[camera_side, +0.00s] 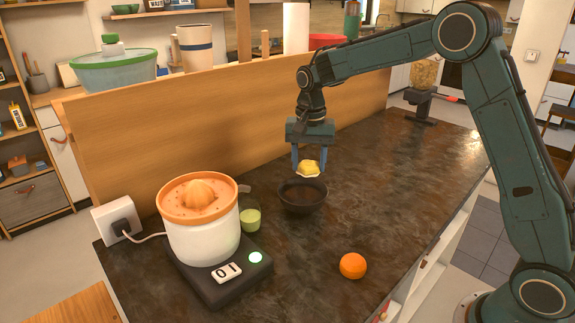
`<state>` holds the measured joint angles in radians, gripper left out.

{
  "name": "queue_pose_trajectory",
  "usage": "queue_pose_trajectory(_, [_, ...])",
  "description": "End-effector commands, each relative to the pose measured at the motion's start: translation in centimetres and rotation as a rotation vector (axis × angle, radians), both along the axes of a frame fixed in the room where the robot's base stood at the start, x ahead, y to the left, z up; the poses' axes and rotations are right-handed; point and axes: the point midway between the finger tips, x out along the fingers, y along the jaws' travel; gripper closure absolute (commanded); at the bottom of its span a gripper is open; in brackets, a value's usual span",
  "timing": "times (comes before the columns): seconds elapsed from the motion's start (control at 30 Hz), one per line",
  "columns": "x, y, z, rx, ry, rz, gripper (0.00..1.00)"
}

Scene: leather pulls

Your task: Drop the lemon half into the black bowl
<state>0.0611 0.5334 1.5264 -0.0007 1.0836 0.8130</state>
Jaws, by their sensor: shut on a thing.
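My gripper (308,167) points down with its blue fingers shut on the yellow lemon half (309,168). It holds the lemon half in the air, seen just above the black bowl (302,205). The bowl stands upright on the dark countertop (350,190). The part of the bowl's inside that shows looks empty. The lemon half appears apart from the bowl's rim.
A white juicer (203,240) with an orange top stands on a black base at the left. An orange (353,266) lies at the front right. A wooden panel (170,145) runs along the back.

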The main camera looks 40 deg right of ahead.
Motion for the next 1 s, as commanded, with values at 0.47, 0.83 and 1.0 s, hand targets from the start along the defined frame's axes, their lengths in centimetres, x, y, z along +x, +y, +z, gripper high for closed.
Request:
queue_pose_trajectory(0.47, [0.0, 0.0, -0.2, 0.0, -0.001, 0.0, 0.25])
queue_pose_trajectory(0.83, [0.0, 0.0, 0.0, 0.0, -0.001, 0.0, 0.25])
queue_pose_trajectory(1.0, [0.1, 0.0, 0.9, 0.0, -0.004, 0.0, 0.25])
